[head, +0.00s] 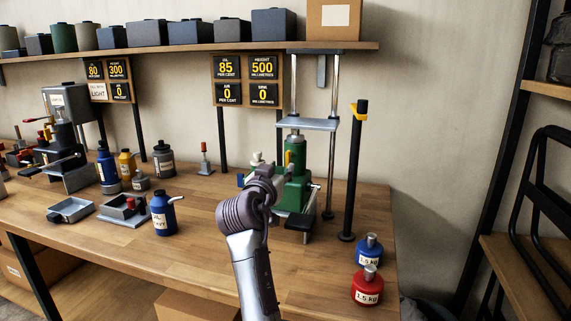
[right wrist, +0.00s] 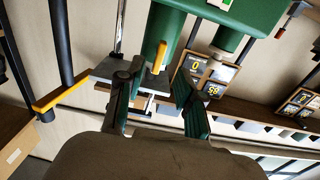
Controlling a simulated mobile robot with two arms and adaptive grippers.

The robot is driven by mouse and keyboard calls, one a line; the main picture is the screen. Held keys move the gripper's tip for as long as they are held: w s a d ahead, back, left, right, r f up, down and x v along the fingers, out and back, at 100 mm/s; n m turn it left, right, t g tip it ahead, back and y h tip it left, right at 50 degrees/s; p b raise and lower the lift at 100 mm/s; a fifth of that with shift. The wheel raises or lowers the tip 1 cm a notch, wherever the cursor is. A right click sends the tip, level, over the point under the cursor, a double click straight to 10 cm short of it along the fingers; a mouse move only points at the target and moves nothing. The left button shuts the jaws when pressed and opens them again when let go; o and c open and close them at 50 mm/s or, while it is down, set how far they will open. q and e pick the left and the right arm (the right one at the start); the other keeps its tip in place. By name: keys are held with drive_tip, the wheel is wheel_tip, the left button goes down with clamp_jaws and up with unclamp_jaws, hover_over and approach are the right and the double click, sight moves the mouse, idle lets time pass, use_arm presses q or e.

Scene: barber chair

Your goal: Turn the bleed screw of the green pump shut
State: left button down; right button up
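The green pump (head: 295,160) stands on the bench under a steel press frame, and its green body (right wrist: 262,14) fills the top of the right wrist view. A yellow-orange lever, apparently the bleed screw handle (head: 289,158), sticks up on its near side. The lever (right wrist: 160,56) also shows in the right wrist view, between the two fingertips. My right gripper (head: 272,174) is close to the pump's near side. Its fingers (right wrist: 157,78) are open, with visible gaps beside the lever; contact is not clear. In the head view my gripper hides part of the pump. My left gripper is out of view.
A black post (head: 353,175) with a yellow arm stands right of the frame. Blue (head: 369,250) and red (head: 367,286) weights sit at the bench's right edge. A blue bottle (head: 163,213) and trays stand left. Display boards (head: 247,81) hang behind.

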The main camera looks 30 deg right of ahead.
drive_tip(key=v, duration=0.5)
drive_tip(key=shift+f, duration=0.1)
idle(0.4)
